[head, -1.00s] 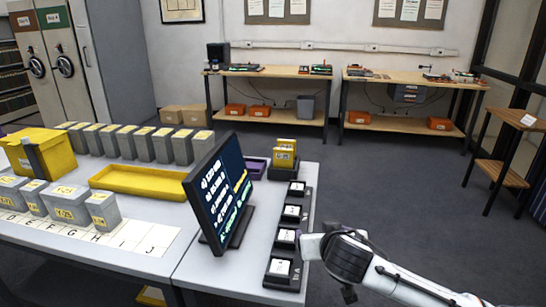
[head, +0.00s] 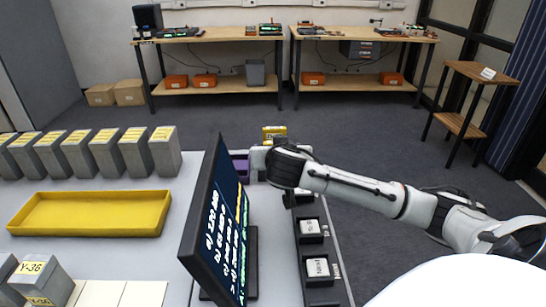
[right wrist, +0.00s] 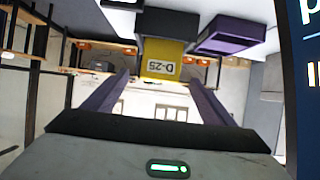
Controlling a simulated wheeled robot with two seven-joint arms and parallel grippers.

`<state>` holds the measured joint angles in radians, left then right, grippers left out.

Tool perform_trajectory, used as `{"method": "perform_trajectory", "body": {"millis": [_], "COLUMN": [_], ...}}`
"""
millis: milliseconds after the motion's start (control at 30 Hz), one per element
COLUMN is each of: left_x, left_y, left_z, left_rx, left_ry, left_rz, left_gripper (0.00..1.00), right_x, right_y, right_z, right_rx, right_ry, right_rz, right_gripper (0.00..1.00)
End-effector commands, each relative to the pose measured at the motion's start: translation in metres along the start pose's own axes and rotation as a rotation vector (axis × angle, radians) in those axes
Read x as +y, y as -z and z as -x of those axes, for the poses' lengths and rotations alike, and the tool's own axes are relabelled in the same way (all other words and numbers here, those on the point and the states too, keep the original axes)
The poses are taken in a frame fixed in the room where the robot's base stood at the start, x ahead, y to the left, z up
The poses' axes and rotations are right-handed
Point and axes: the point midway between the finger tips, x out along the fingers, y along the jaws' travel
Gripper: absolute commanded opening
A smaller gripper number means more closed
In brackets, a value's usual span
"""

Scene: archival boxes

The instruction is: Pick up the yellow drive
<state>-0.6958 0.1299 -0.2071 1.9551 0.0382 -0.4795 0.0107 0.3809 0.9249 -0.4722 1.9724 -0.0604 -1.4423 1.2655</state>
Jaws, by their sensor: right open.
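The yellow drive (head: 273,132) stands at the far end of the table, its lower part hidden behind my right arm. In the right wrist view the yellow drive (right wrist: 163,50), labelled D-25, appears between and beyond the two purple fingers. My right gripper (right wrist: 160,80) is open and empty, facing the drive, with no clear contact. In the head view my right gripper (head: 258,160) is at the table's far end, just in front of the drive and mostly covered by the wrist. My left gripper is not in view.
A purple bin (head: 240,167) stands beside the drive; it also shows in the right wrist view (right wrist: 232,35). A monitor (head: 222,230) stands left of my right arm. A yellow tray (head: 90,213) lies left.

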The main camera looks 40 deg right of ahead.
Motion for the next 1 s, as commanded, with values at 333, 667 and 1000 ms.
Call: {"method": "perform_trajectory", "body": {"millis": [333,667,1000], "left_x": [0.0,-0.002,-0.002], "left_y": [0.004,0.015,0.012], "left_z": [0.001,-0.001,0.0], "left_rx": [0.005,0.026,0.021], "left_ry": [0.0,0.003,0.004], "left_rz": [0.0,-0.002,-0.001], "left_gripper": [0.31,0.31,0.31], "right_x": [0.002,0.001,0.001], "right_y": [0.004,0.001,0.001], "right_z": [-0.04,-0.058,-0.058], "right_rx": [0.001,-0.001,-0.001], "right_ry": [-0.003,0.002,0.002], "right_rz": [0.0,0.001,0.001], "right_gripper": [0.78,0.78,0.38]}}
